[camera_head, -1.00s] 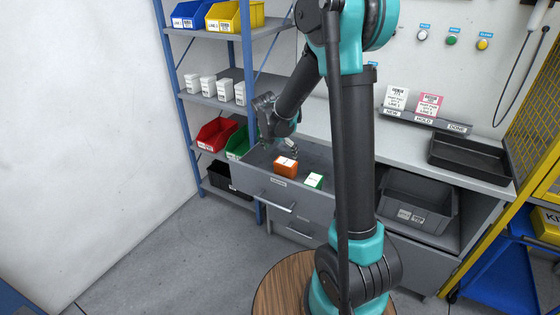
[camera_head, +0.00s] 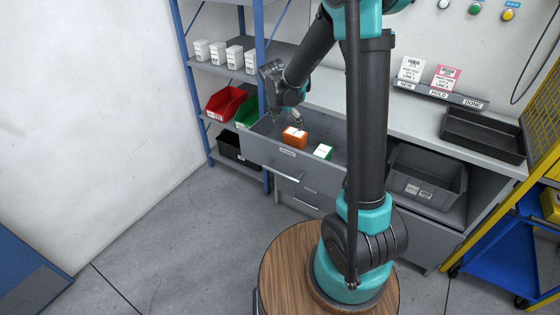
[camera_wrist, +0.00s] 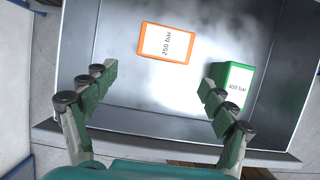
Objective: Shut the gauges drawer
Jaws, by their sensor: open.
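The gauges drawer (camera_head: 287,152) is pulled out from the grey bench unit, with its handle (camera_head: 284,174) on the front face. Inside it are an orange-and-white box (camera_head: 294,137) and a green-and-white box (camera_head: 323,152). In the wrist view the orange box (camera_wrist: 164,43) reads "250 bar" and the green box (camera_wrist: 235,84) reads "400 bar". My gripper (camera_head: 300,122) is over the drawer, behind the orange box. In the wrist view my gripper (camera_wrist: 157,78) is open and empty, its fingers apart above the drawer. Its exact height over the drawer floor is unclear.
A blue-framed shelf with a red bin (camera_head: 225,103) and white boxes stands left of the drawer. A grey bin (camera_head: 421,178) sits under the bench at right, and a black tray (camera_head: 483,134) lies on top. The floor before the drawer's left side is clear.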

